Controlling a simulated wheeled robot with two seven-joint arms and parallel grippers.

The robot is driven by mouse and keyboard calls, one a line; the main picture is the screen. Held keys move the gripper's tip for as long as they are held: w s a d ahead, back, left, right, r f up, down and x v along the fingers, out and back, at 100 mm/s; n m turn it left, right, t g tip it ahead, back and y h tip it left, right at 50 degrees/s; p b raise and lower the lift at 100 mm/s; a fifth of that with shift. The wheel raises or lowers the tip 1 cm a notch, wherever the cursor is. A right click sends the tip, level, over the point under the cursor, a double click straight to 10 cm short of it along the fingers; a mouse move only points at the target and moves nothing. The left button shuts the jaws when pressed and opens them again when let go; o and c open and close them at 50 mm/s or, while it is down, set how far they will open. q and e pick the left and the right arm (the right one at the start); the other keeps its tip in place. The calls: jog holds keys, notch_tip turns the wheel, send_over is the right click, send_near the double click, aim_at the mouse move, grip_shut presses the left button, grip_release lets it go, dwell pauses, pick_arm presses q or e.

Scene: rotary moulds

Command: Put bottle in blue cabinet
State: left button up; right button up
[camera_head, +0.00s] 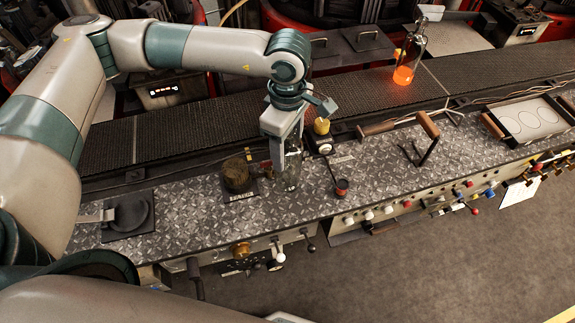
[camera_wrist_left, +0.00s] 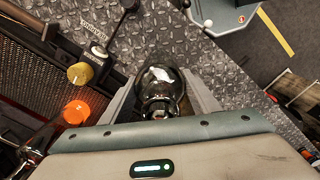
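A dark, clear glass bottle (camera_head: 292,172) is upright at the metal-plated bench top in the head view. I cannot tell whether its base touches the bench. My left gripper (camera_head: 283,150) points down over it. In the left wrist view the bottle (camera_wrist_left: 160,88) fills the space between the two fingers of my left gripper (camera_wrist_left: 162,82), with no clear gap on either side, so it looks shut on the bottle. My right gripper is out of view. No blue cabinet can be made out.
A glowing orange bottle (camera_head: 403,74) stands on the dark conveyor (camera_head: 200,125) behind the bench. On the bench, a round brown part (camera_head: 237,174) is left of the gripper, and a yellow-topped button box (camera_head: 319,143) and small red-topped lever (camera_head: 341,186) are right. Floor (camera_head: 430,265) in front is clear.

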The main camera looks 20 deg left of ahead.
aim_at(291, 142)
pick_arm(q)
grip_shut()
jog(key=shift+r, duration=0.15)
jog(key=shift+w+r+b, duration=0.1)
jog(key=shift+r+b, duration=0.3)
jog(key=shift+b, duration=0.15)
jog(key=r+b, duration=0.2)
jog(key=r, duration=0.1)
jog(key=shift+d, duration=0.35)
jog(key=s+d+r+b, duration=0.2)
jog(key=d+r+b, duration=0.3)
jog(key=d, duration=0.5)
notch_tip(291, 142, up, 2)
jog(key=shift+s+d, duration=0.35)
